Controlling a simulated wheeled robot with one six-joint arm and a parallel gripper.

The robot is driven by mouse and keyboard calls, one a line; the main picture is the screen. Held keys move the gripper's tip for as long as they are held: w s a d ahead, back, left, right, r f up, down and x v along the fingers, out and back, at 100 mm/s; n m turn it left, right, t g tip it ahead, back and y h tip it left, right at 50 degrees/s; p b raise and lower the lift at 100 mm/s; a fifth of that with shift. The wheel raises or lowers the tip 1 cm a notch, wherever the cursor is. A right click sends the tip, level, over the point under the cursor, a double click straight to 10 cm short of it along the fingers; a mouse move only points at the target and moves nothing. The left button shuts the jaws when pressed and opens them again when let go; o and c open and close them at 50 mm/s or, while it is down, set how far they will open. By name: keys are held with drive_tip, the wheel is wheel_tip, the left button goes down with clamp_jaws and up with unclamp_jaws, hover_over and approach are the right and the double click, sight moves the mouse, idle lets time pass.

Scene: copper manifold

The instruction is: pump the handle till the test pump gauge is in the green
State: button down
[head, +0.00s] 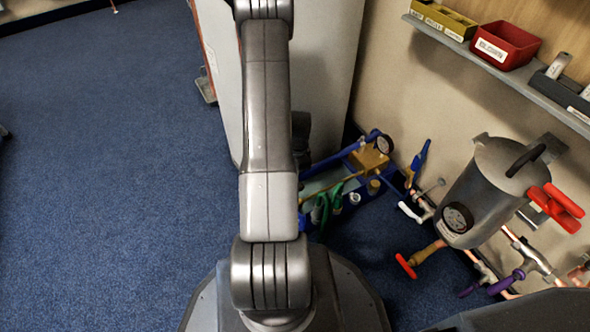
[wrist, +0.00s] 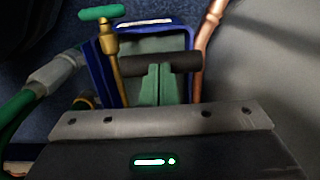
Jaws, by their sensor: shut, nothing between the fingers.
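The test pump (head: 365,170) stands low on the floor by the wall in the head view, a blue unit with a brass block. Its small round gauge (head: 383,143) has a dark rim; the needle is too small to read. A blue bar, seemingly the pump handle (head: 350,149), slants up towards the gauge. In the wrist view the blue trough (wrist: 186,50) with its green inside lies beyond my gripper (wrist: 160,85), which is shut and empty. A dark crossbar (wrist: 140,64) shows above the palm; I cannot tell what it belongs to. My arm hides the gripper in the head view.
A grey tank (head: 488,185) with its own gauge (head: 458,217) hangs on the right, above copper pipes and coloured valves. A shelf (head: 520,80) holds a red bin (head: 506,44). A pale cabinet (head: 330,60) stands behind my arm. The blue floor (head: 110,180) on the left is clear.

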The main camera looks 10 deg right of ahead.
drive_tip(key=shift+s+f, duration=0.1)
drive_tip(key=shift+f, duration=0.55)
drive_tip(key=r+p, duration=0.1)
drive_tip(key=r, duration=0.1)
drive_tip(key=d+r+p, duration=0.1)
drive_tip(key=r, duration=0.1)
drive_tip(key=w+r+p, duration=0.1)
drive_tip(key=r+p, duration=0.1)
drive_tip(key=shift+d+r, duration=0.1)
drive_tip(key=shift+d, duration=0.15)
drive_tip(key=s+a+r+p, duration=0.1)
drive_tip(key=a+r+p, duration=0.2)
drive_tip(key=r, duration=0.5)
drive_tip(key=shift+s, duration=0.3)
idle(0.8)
